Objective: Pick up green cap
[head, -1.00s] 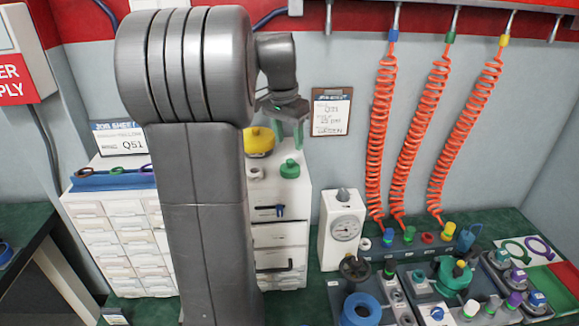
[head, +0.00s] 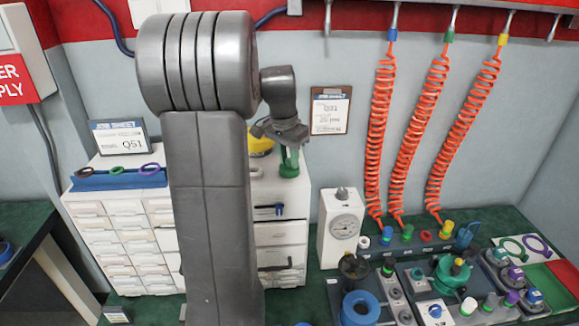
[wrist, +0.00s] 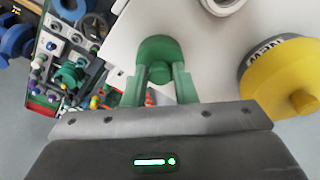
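The green cap (head: 289,170) sits on top of the white drawer cabinet, near its right edge. In the wrist view the green cap (wrist: 157,46) is straight ahead of my gripper (wrist: 159,72), its smaller knob between the two green fingers. My gripper (head: 289,158) points down over the cap in the head view. The fingers stand apart, one on each side of the knob, with what looks like a narrow gap. Whether either finger touches the cap is hard to tell, and the fingertips partly blend with it.
A yellow container (wrist: 285,85) stands close by on the cabinet top (wrist: 205,60); it is partly hidden behind my arm in the head view. A white ring-shaped part (wrist: 222,4) is also near. A clipboard (head: 330,110) hangs on the wall to the right.

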